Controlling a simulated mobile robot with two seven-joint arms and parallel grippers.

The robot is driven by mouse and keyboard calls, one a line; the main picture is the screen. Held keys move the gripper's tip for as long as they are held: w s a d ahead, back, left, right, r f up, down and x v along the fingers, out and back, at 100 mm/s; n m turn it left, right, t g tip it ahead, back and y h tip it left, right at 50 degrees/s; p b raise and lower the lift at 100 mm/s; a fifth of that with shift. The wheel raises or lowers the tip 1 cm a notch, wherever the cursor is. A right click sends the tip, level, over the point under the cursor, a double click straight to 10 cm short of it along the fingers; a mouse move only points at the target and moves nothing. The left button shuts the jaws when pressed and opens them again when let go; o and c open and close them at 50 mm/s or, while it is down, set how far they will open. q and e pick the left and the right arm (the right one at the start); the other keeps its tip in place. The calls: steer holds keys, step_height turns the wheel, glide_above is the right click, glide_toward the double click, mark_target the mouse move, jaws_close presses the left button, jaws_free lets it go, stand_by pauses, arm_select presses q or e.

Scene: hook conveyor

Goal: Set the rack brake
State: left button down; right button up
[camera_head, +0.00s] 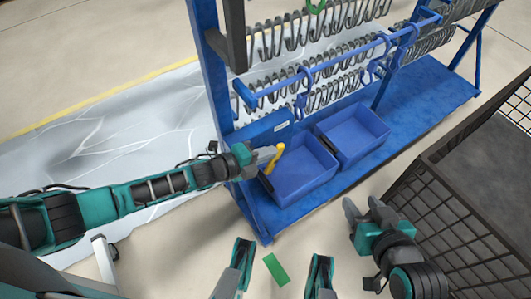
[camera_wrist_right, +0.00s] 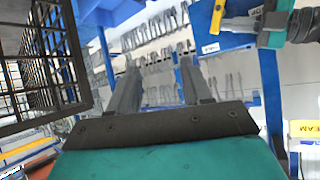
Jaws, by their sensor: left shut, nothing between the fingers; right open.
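The yellow brake handle (camera_head: 276,158) is on the blue rack (camera_head: 262,222) at its near left end, beside a blue bin. It also shows at the upper right in the right wrist view (camera_wrist_right: 235,26). My left gripper (camera_head: 270,155) is shut and empty, with its fingertips right at the handle. I cannot tell whether they touch it. My right gripper (camera_head: 357,211) is open and empty, in front of the rack and left of the mesh cage. Its two spread fingers show in the right wrist view (camera_wrist_right: 160,68), with nothing between them.
Two blue bins (camera_head: 308,190) (camera_head: 377,139) stand on the rack's base. Rows of metal hooks (camera_head: 300,35) hang above them. A dark mesh cage (camera_head: 440,225) stands close at the right. A green mark (camera_head: 276,270) is on the open floor in front.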

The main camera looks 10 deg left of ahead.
arm_select(q)
steer(key=shift+w+r, duration=0.1)
steer(key=p+v, duration=0.4)
steer(key=v, duration=0.8)
steer(key=shift+s+a, duration=0.25)
steer(key=shift+s, duration=0.1)
arm_select(e)
steer(key=shift+s+d+r+h, duration=0.15)
steer(key=shift+d+r, duration=0.2)
steer(key=shift+r, duration=0.15)
steer(key=shift+s+d+r+h, duration=0.15)
steer(key=shift+d+r, duration=0.2)
steer(key=shift+r, duration=0.1)
